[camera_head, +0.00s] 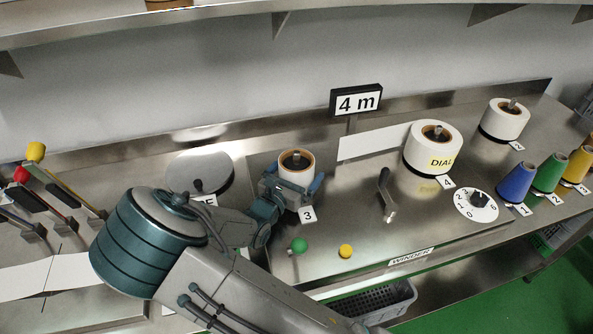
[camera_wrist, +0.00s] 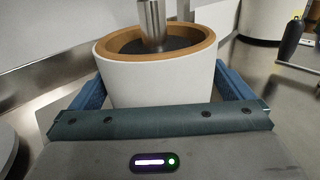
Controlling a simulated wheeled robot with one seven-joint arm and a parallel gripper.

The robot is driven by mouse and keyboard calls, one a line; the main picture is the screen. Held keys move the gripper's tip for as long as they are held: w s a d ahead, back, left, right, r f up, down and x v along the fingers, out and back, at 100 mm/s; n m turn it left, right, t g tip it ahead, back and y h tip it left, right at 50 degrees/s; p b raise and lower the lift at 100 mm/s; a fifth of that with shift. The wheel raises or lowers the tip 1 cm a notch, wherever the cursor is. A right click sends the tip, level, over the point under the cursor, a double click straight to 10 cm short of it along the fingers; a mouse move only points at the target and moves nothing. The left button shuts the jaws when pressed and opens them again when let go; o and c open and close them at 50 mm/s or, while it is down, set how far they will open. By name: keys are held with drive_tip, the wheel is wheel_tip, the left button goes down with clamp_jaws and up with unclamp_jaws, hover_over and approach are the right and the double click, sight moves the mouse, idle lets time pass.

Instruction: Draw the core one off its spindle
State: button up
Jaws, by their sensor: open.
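A small white roll on a brown core (camera_head: 296,170) stands upright on a metal spindle (camera_head: 296,155) behind the label 3. It fills the middle of the wrist view (camera_wrist: 160,82), with the spindle (camera_wrist: 153,25) rising through its centre. My gripper (camera_head: 294,188) is open around this roll, with one blue finger on each side. The wrist view also shows my gripper (camera_wrist: 162,92) with its fingers beside the roll's white wall, below the rim. Whether the fingers touch it I cannot tell. The roll's lower part is hidden by my gripper.
A larger white roll (camera_head: 433,157) marked DIAL stands on spindle 4, and another roll (camera_head: 505,122) stands at the far right. A crank handle (camera_head: 387,196), a dial (camera_head: 476,205), green (camera_head: 299,244) and yellow (camera_head: 345,251) knobs, and coloured cones (camera_head: 516,180) are nearby.

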drive_tip(key=c, duration=0.9)
drive_tip(key=shift+r, duration=0.1)
wheel_tip(320, 180, up, 18)
idle(0.6)
